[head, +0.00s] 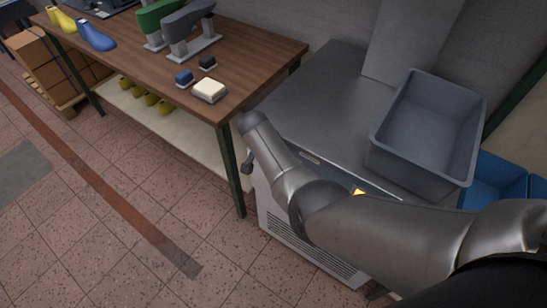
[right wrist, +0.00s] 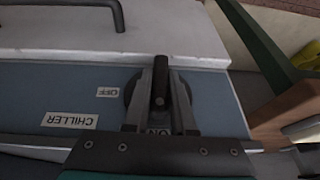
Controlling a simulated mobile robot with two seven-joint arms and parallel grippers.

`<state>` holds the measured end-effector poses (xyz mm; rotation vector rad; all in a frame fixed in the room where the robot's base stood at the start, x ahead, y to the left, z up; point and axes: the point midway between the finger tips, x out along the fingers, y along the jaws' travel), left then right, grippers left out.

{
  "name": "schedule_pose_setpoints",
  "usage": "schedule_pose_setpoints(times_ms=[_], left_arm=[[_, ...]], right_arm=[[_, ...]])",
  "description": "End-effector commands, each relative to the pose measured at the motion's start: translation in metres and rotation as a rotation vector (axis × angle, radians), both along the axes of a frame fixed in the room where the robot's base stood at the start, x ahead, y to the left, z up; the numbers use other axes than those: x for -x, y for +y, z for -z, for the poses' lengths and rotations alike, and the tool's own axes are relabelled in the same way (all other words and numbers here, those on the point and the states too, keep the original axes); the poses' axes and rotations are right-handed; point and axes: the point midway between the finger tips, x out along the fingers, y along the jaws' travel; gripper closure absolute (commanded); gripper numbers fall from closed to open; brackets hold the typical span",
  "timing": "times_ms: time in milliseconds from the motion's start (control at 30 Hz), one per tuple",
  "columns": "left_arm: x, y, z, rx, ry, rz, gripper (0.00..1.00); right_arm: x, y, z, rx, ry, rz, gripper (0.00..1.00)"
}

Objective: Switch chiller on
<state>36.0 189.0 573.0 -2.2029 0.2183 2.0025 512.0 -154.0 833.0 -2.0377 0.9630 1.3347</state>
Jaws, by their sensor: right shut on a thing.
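The chiller (head: 320,115) is a grey steel cabinet right of the wooden table. In the right wrist view its blue-grey panel (right wrist: 60,90) carries a "CHILLER" label (right wrist: 70,121), an "OFF" label (right wrist: 108,92) and an "ON" label (right wrist: 158,131). A dark switch knob (right wrist: 160,75) stands upright in that picture, in line with "ON", with "OFF" to its left. My right gripper (right wrist: 160,112) is shut on the knob, a finger on each side. In the head view that gripper (head: 247,166) is at the cabinet's front left corner, mostly hidden by my arm. My left gripper is out of view.
A grey bin (head: 425,125) stands on the chiller top, with blue bins (head: 500,178) beyond. The wooden table (head: 255,55) holds shoe lasts, stands and small blocks; its green leg (head: 233,170) is close to my right gripper. The tiled floor in front is clear.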

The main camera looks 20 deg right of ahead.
Motion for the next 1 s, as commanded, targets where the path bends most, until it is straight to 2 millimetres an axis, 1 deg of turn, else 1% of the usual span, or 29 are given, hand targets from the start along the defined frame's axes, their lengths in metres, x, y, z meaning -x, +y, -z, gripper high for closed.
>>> schedule_pose_setpoints(times_ms=[33,200,633,667,900,933,1000], left_arm=[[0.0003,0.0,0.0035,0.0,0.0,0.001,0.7],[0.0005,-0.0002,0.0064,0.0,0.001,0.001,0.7],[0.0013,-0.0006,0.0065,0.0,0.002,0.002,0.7],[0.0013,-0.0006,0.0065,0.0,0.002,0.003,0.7],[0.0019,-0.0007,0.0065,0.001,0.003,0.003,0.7],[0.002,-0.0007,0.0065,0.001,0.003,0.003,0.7],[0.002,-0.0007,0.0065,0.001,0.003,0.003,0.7]], right_arm=[[-0.0012,-0.0006,0.0011,0.011,0.008,-0.001,1.0],[-0.0008,-0.0013,0.0006,0.031,0.034,0.0,1.0],[-0.0006,-0.0019,-0.0002,0.037,0.041,-0.001,1.0],[-0.0006,-0.0019,-0.0002,0.037,0.041,-0.001,0.75],[-0.0003,-0.0011,0.0,0.035,0.042,0.0,0.48],[-0.0004,-0.001,0.0,0.035,0.042,0.0,0.46],[-0.0003,-0.0007,0.0,0.034,0.041,-0.001,0.46]])
